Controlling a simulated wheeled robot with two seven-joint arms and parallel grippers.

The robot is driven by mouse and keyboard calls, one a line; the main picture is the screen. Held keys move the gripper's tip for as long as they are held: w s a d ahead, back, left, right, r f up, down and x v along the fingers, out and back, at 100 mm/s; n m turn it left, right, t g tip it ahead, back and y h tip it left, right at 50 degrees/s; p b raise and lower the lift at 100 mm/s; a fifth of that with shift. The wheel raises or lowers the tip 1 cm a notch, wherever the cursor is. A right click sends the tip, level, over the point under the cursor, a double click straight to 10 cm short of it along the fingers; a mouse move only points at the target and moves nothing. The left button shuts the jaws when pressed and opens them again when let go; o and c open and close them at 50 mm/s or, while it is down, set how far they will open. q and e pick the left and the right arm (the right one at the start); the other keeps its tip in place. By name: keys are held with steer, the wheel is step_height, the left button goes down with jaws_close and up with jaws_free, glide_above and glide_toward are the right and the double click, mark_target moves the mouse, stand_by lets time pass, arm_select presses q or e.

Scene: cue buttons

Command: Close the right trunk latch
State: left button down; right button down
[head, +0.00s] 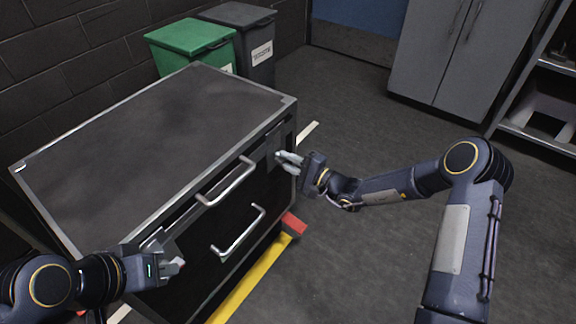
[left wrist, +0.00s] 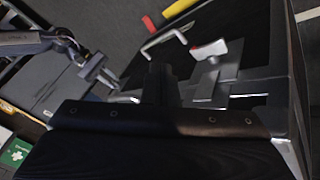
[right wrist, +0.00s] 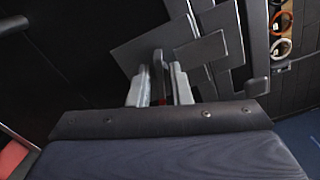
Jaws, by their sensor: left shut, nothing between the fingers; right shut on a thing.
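The black trunk (head: 150,110) with silver edges stands at the left in the head view, with two bar handles on its front. Its right latch (head: 277,146) is at the front's right end. My right gripper (head: 286,160) is at this latch; in the right wrist view its fingers (right wrist: 159,90) are closed around a dark upright lever of the latch plates (right wrist: 145,48), with a bit of red low between them. The left latch (head: 155,246) also shows in the left wrist view with a red and white tab (left wrist: 208,50). My left gripper (head: 176,266) is shut and empty beside it.
A green bin (head: 190,37) and a grey bin (head: 245,40) stand behind the trunk. A grey cabinet (head: 440,50) and a shelf (head: 550,100) are at the back right. A yellow floor strip (head: 250,280) runs along the trunk's front. The floor to the right is clear.

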steer(key=shift+f+n+b, duration=0.15)
steer(key=shift+n+b, duration=0.8)
steer(key=shift+n, duration=0.05)
steer(key=shift+f+n+b, duration=0.1)
steer(key=shift+n+b, duration=0.85)
steer(key=shift+n, duration=0.05)
steer(key=c, duration=1.6)
jaws_free()
steer(key=shift+r, duration=0.1)
steer(key=shift+o, duration=0.2)
steer(key=p+v, duration=0.2)
steer(key=v, duration=0.6)
